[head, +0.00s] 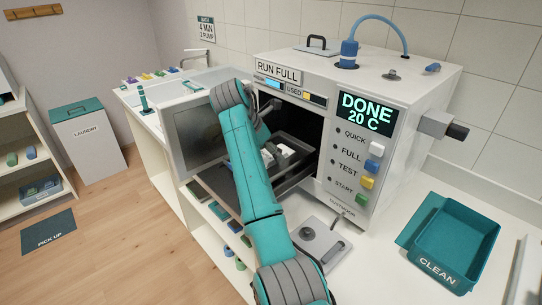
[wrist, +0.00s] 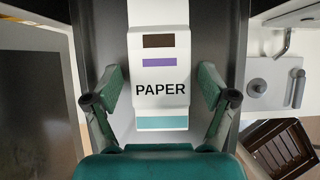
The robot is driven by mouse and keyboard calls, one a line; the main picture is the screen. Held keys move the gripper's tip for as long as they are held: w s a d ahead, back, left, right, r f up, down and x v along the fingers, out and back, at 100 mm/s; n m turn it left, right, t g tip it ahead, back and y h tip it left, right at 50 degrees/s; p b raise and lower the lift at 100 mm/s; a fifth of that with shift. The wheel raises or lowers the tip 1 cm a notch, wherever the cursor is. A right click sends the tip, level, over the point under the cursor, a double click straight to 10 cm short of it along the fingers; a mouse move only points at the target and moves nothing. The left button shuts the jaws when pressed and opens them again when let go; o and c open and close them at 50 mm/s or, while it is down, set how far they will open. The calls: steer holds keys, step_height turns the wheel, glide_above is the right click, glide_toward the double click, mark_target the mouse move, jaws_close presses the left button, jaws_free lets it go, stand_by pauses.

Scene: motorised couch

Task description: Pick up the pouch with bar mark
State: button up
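In the wrist view a white pouch (wrist: 158,68) printed PAPER lies on a dark tray (wrist: 228,50). It carries a brown bar above a purple bar, and a teal strip at its near end. My gripper (wrist: 160,88) is open, with one teal finger to each side of the pouch and a gap on both sides. Nothing is held. In the head view the pulled-out tray (head: 222,188) holds small pale and dark items (head: 284,150), partly hidden by my arm. I cannot tell which is this pouch. My gripper is mostly hidden there.
The machine (head: 395,75) reads DONE 20 C, its door (head: 190,140) open at the left beside my arm. A grey plate with a handle (head: 322,238) lies on the counter close to the tray. A teal CLEAN bin (head: 455,240) stands at the right.

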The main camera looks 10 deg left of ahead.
mark_target(268, 154)
steer(key=c, duration=0.7)
step_height(268, 154, up, 10)
steer(key=shift+r, duration=0.1)
